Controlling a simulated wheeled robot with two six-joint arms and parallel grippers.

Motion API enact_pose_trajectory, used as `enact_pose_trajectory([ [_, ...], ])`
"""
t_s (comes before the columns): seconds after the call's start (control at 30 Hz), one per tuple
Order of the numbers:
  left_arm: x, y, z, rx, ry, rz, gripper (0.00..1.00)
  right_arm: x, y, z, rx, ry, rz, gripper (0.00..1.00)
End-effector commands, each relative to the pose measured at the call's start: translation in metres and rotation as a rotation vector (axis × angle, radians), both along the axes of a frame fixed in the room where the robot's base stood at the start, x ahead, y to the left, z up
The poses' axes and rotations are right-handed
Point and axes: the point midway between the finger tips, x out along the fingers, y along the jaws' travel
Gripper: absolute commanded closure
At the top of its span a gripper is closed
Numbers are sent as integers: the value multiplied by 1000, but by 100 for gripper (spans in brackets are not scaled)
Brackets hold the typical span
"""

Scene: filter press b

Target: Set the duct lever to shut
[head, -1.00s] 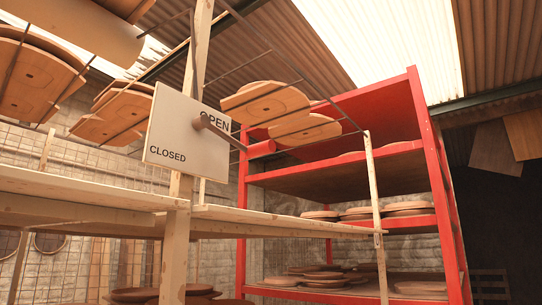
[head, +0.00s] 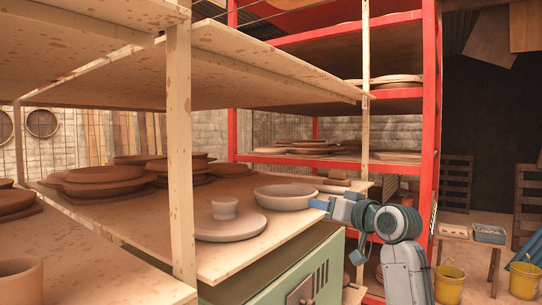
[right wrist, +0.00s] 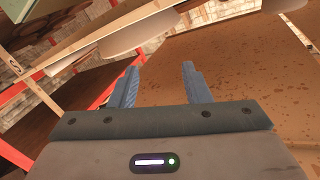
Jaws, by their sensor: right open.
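The duct lever and its OPEN/CLOSED plate are outside both current views. My right gripper (head: 322,204) comes in from the lower right in the head view, its fingers pointing left beside the edge of the wooden shelf. In the right wrist view, its two blue fingers (right wrist: 160,82) stand apart with nothing between them. My left gripper is in neither view.
Near my right gripper, the wooden shelf (head: 245,253) holds a shallow clay dish (head: 285,197) and a lidded round piece (head: 230,226). A green cabinet (head: 270,281) stands below. A red rack (head: 431,110) rises behind; yellow buckets (head: 449,284) stand right.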

Motion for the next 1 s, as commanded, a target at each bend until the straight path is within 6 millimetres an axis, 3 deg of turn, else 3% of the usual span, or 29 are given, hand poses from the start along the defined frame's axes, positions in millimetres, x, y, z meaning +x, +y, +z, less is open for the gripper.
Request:
enact_pose_trajectory([
  [0.03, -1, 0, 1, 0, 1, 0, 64, -8, 6, 45, 12, -55, 24, 57],
  [0.17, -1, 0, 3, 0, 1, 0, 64, -41, 20, 148, 38, -181, 95, 57],
  [0.3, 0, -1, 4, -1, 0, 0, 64, -93, 35, 251, 52, -314, 177, 57],
  [0.4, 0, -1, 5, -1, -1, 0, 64, -138, 45, 314, 54, -403, 232, 57],
  [0.5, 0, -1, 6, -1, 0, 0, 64, -179, 53, 362, 52, -475, 280, 57],
  [0.6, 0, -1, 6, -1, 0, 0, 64, -210, 58, 392, 47, -522, 314, 57],
  [0.73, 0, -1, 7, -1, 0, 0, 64, -231, 62, 411, 44, -554, 336, 57],
  [1.0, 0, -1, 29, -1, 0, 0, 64, -219, 85, 429, 44, -555, 343, 57],
])
